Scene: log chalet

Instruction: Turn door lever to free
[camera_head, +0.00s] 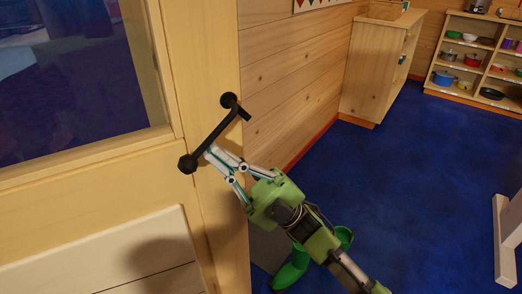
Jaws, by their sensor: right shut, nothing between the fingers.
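The black door lever (212,130) is mounted on the pale wooden door (205,75). Its bar slants from a round end at the upper right down to a knob-like end at the lower left. My right gripper (209,151) comes in from the lower right, shut and empty. Its fingertips are at the lower part of the bar, close to it or touching; I cannot tell which. My left gripper is not in view.
The door has a glass pane (75,75) at the upper left. A log wall (300,85) and a wooden cabinet (375,70) stand behind. Shelves (465,80) hold pots and bowls. A green boot-like thing (292,270) is on the blue floor (415,180), which is largely clear.

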